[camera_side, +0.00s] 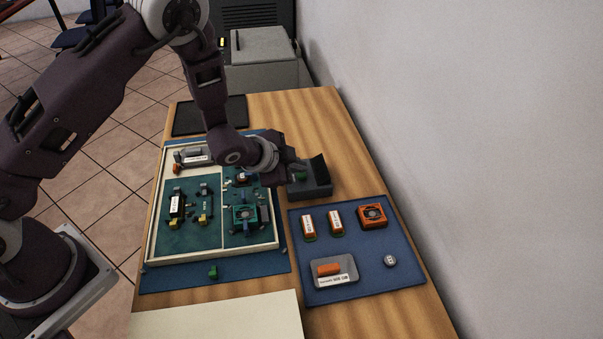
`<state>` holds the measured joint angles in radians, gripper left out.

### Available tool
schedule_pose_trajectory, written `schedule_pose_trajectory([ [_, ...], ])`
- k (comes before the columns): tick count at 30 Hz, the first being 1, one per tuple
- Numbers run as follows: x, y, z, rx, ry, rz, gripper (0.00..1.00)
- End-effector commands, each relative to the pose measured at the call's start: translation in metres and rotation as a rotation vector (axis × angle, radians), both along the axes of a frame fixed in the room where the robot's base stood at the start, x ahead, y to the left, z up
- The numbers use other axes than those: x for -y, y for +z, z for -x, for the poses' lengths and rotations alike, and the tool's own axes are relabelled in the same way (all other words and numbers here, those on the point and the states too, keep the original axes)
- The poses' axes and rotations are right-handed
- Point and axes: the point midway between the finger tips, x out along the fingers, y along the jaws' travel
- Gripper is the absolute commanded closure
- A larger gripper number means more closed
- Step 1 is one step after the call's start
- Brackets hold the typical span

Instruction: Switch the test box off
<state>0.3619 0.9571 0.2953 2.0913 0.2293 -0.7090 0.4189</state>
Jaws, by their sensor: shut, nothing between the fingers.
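The test box appears to be the dark grey box (318,190) with a raised dark panel at its right, on the wooden table beyond the blue mat. My gripper (291,178) is shut and empty at the left side of this box. The gripper and wrist cover part of the box's left end.
A framed teal board (209,247) with small modules and connectors lies left of the box. A blue mat (375,287) in front holds orange-and-white blocks, an orange fan unit (373,214), a grey labelled tray (350,278) and a round knob (390,261). A pale sheet (215,318) lies nearest.

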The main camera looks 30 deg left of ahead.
Motion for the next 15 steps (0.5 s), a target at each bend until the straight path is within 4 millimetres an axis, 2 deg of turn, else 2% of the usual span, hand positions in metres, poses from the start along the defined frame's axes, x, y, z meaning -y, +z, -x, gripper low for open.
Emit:
schedule_pose_trajectory([
  [15, 0.0, 0.057, -0.001, 0.003, 0.001, 0.001, 1.0],
])
